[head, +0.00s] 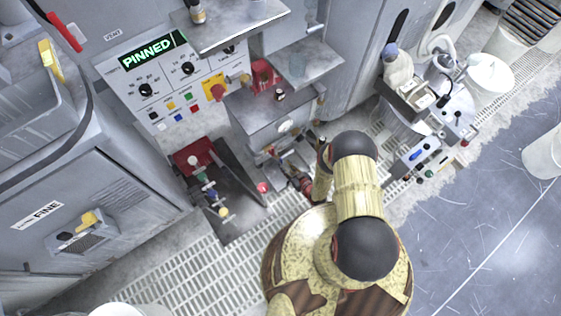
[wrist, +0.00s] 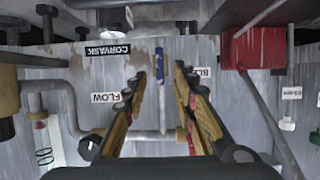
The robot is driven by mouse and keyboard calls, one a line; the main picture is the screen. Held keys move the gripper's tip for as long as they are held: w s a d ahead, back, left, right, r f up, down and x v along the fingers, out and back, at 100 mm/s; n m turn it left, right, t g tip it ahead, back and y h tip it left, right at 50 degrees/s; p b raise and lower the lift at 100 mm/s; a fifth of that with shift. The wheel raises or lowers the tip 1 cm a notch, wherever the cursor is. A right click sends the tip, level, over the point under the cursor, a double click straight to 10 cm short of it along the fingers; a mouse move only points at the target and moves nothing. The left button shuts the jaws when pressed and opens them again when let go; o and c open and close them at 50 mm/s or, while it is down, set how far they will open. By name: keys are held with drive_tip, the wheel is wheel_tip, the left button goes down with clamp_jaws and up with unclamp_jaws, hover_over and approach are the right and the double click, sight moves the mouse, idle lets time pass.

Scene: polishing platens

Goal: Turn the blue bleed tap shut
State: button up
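In the wrist view the blue bleed tap (wrist: 160,64) is a narrow blue lever standing upright in the picture against a grey panel. A label starting "BL" (wrist: 197,71) shows beside it, partly covered by a finger. My gripper (wrist: 161,72) is open, with one yellow-and-dark finger on each side of the blue lever. No contact between finger and lever shows, and the depth between them is hard to judge. In the head view my gripper (head: 294,177) is low in front of the grey cabinet, partly hidden by my arm. I cannot make out the tap there.
A "FLOW" label (wrist: 105,97) and a pipe (wrist: 68,92) are left of the fingers. A red box (wrist: 258,48) with a rod is at right. In the head view a red-backed tray (head: 213,172) with small taps stands left, and a shelf (head: 300,62) overhangs behind.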

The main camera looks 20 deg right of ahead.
sight(281, 161)
drive_tip(key=b+x, duration=0.1)
drive_tip(key=x, duration=0.4)
drive_tip(key=shift+f+b, duration=0.1)
drive_tip(key=shift+b, duration=0.2)
drive_tip(key=c, duration=0.3)
drive_tip(key=c, duration=0.4)
clamp_jaws()
